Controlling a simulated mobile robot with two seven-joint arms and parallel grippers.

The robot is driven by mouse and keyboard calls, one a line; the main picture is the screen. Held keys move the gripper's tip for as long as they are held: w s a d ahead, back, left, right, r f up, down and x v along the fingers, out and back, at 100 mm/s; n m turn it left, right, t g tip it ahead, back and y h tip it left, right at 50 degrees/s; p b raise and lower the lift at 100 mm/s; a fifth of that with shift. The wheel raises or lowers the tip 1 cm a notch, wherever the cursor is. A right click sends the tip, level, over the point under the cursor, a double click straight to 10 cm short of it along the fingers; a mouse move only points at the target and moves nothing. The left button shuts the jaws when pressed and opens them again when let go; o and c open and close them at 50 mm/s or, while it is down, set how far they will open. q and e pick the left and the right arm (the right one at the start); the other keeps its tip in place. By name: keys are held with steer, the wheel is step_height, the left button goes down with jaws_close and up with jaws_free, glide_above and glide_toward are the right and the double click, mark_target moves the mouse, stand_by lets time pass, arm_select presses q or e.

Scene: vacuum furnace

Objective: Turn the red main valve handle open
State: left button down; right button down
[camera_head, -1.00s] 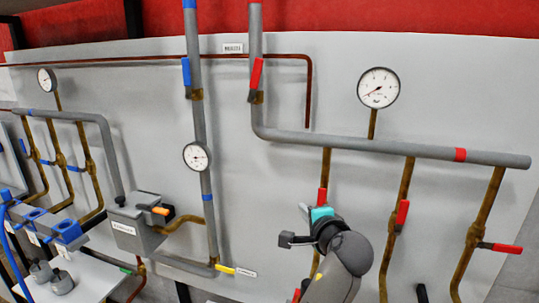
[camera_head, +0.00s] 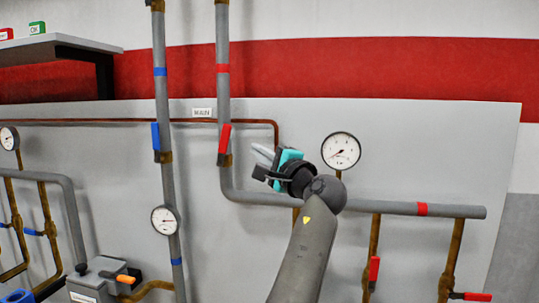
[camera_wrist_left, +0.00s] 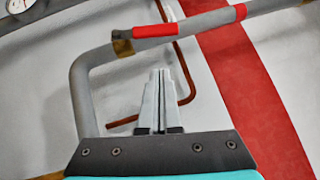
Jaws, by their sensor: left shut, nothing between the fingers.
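The red main valve handle (camera_head: 224,138) sits on a brass valve on the tall grey pipe (camera_head: 223,100) with a red band, and lies along the pipe. It also shows in the left wrist view (camera_wrist_left: 155,30), beyond my fingertips. My left gripper (camera_head: 262,153) is to the right of the handle, its fingers pointing left towards the pipe. In the left wrist view its two fingers (camera_wrist_left: 160,73) are shut together with nothing between them, apart from the handle. My right gripper is not in view.
A blue handle (camera_head: 155,136) sits on the parallel pipe to the left. A thin brown pipe (camera_head: 276,132) bends down behind my gripper. A gauge (camera_head: 341,151) is to the right. More red-handled valves (camera_head: 374,268) hang below the horizontal pipe. A shelf (camera_head: 62,45) juts out upper left.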

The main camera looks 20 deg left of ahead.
mark_target(228, 137)
arm_select(q)
steer(key=a+r+p, duration=0.1)
steer(key=a, duration=0.5)
steer(key=shift+w+r, duration=0.2)
steer(key=shift+w, duration=0.05)
steer(key=n+p, duration=0.1)
steer(key=p, duration=0.1)
steer(key=a+r+h+p, duration=0.1)
steer(key=p, duration=0.1)
steer(key=shift+s+r+n+g, duration=0.2)
steer(key=shift+r+n+g, duration=0.05)
steer(key=shift+n+g, duration=0.15)
steer(key=shift+a+n+g+h+p, duration=0.3)
steer(key=shift+h+p, duration=0.1)
steer(key=shift+p, duration=0.2)
steer(key=shift+f, duration=0.1)
